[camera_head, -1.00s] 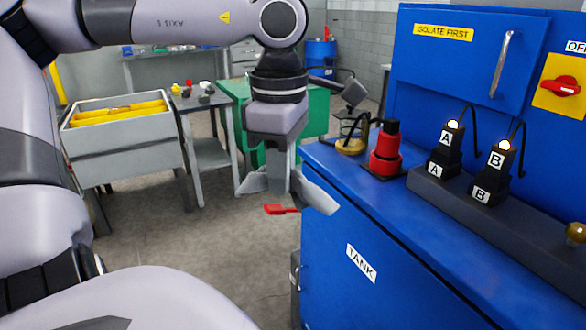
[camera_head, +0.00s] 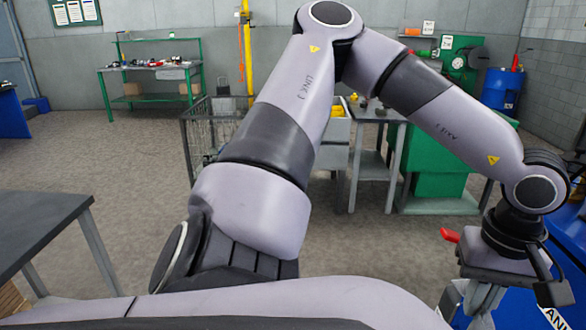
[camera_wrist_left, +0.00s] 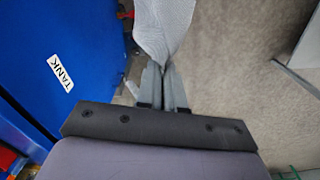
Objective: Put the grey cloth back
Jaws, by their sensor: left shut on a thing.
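The grey cloth (camera_wrist_left: 165,28) shows pale grey in the left wrist view, gathered to a point between the fingertips and spreading out beyond them. My left gripper (camera_wrist_left: 156,76) is shut on it, over the floor beside the blue tank cabinet (camera_wrist_left: 60,45). In the head view my left gripper (camera_head: 484,302) is low at the right, pointing down next to the cabinet (camera_head: 568,262). The cloth is hard to make out there. My right gripper is not in view.
A dark table (camera_head: 40,215) stands at the left. A wire cage trolley (camera_head: 205,130), a grey side table (camera_head: 372,165) and a green cabinet (camera_head: 440,165) stand behind my left arm. A green workbench (camera_head: 150,75) is at the back left. The floor between is open.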

